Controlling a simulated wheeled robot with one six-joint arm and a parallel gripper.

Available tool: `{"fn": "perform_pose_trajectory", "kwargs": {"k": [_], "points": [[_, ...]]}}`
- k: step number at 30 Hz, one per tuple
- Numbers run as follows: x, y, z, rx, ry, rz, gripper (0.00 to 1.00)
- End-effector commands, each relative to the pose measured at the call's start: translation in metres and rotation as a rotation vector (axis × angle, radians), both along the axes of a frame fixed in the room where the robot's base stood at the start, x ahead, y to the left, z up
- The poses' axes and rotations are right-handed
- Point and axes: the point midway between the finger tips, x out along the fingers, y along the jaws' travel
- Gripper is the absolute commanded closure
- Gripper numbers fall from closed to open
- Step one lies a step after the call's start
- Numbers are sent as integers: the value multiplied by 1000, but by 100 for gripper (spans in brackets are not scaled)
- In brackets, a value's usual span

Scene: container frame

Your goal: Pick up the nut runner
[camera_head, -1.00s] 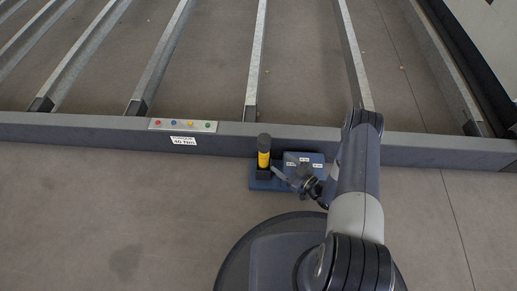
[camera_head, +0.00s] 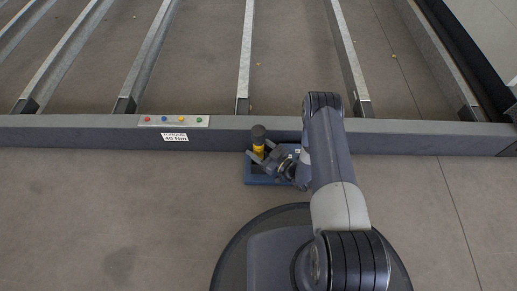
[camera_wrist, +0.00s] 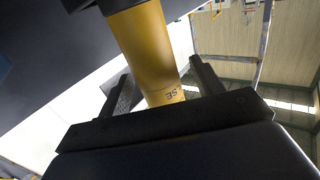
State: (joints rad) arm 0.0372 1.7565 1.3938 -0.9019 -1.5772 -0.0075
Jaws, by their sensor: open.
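The nut runner (camera_head: 258,149) is a yellow cylinder with a dark top. It stands upright in a blue holder (camera_head: 258,180) on the near side of the dark beam. In the wrist view its yellow body (camera_wrist: 147,45) rises between my gripper's two fingers. My gripper (camera_head: 262,157) is open, with its fingers around the yellow body. In the wrist view the fingers (camera_wrist: 160,90) stand to either side, with a gap visible at least on the right. The nut runner's lower part is partly hidden by my gripper in the head view.
A long dark beam (camera_head: 400,138) runs behind the holder, with pale metal rails (camera_head: 245,60) beyond it. A panel with several coloured buttons (camera_head: 173,121) and a white label (camera_head: 174,137) are on the beam to the left. The floor at left is clear.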

Motion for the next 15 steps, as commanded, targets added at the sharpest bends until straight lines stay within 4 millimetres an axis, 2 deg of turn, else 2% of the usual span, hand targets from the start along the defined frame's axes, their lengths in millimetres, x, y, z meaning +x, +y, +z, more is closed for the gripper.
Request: {"fn": "perform_pose_trajectory", "kwargs": {"k": [4,12,15], "points": [[12,13,-2,-1,0,1,37],[14,16,0,0,1,0,37],[14,16,0,0,1,-1,44]]}}
